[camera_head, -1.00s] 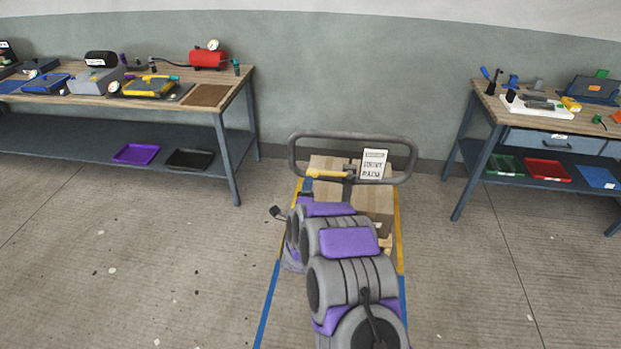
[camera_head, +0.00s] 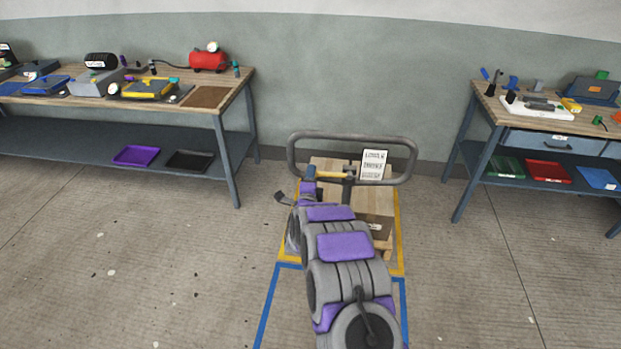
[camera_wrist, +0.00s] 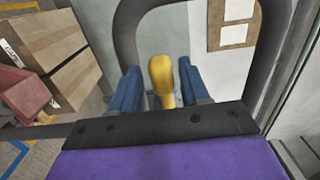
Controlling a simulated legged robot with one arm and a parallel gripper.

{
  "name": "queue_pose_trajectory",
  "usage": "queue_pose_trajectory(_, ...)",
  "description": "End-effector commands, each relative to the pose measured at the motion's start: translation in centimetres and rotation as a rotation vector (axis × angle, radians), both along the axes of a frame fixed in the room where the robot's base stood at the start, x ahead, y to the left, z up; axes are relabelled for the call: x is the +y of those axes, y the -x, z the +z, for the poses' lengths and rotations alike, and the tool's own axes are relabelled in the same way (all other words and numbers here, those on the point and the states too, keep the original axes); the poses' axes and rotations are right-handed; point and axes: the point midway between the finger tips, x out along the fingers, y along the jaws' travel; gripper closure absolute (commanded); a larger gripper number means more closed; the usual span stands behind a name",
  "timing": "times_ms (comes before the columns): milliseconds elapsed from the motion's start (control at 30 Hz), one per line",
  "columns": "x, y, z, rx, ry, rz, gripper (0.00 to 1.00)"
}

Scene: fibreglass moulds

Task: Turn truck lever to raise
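The yellow truck lever (camera_head: 330,175) sticks out to the left from the mount below the grey handle loop (camera_head: 352,135). In the wrist view the lever's rounded end (camera_wrist: 163,78) stands between the two blue fingers of my gripper (camera_wrist: 160,88). Narrow gaps seem to show on both sides of the lever, so the fingers look open around it. In the head view my gripper (camera_head: 309,178) is at the lever's left end, partly hidden by my arm. The truck carries a wooden crate or boxes (camera_head: 376,203), partly hidden by my arm.
A white sign (camera_head: 373,164) hangs beside the lever. Workbenches stand at left (camera_head: 238,88) and right (camera_head: 488,105) with tools and trays. The floor on both sides of the truck is clear.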

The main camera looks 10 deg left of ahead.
Motion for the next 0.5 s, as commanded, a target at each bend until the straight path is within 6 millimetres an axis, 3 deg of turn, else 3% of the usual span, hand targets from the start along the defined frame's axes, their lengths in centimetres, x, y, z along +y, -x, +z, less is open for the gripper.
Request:
queue_pose_trajectory(433, 0.02, 0.0, -0.03, 0.0, 0.0, 0.0, 0.98)
queue_pose_trajectory(500, 0.02, 0.01, -0.04, 0.0, 0.0, 0.0, 1.0)
